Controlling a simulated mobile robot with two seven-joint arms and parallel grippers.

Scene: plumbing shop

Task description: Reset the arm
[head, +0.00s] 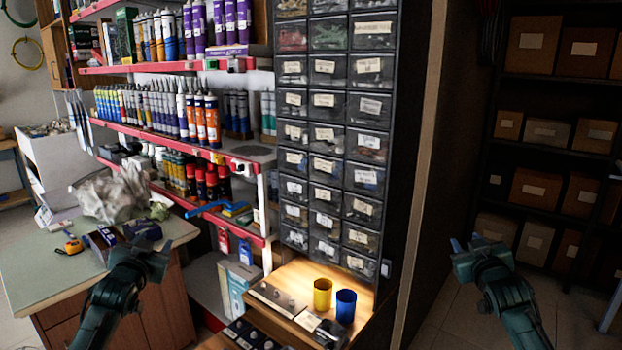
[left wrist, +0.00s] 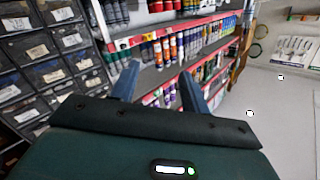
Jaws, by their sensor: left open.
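My left gripper (head: 140,245) is at the lower left of the head view, in front of the workbench. In the left wrist view its two blue fingers (left wrist: 158,88) stand apart with nothing between them, and the stocked shelves lie beyond. My right gripper (head: 468,242) is at the right of the head view, in front of the dark aisle. Nothing shows held in it. Its finger gap is too small and dark to judge.
A workbench (head: 30,275) holds a crumpled bag (head: 112,195) and a tape measure (head: 72,243). Red-edged shelves (head: 150,68) carry tubes and cans. A drawer cabinet (head: 395,120) stands over a wooden shelf with yellow (head: 322,294) and blue (head: 345,306) cups. Boxes fill a rack (head: 550,80) at right.

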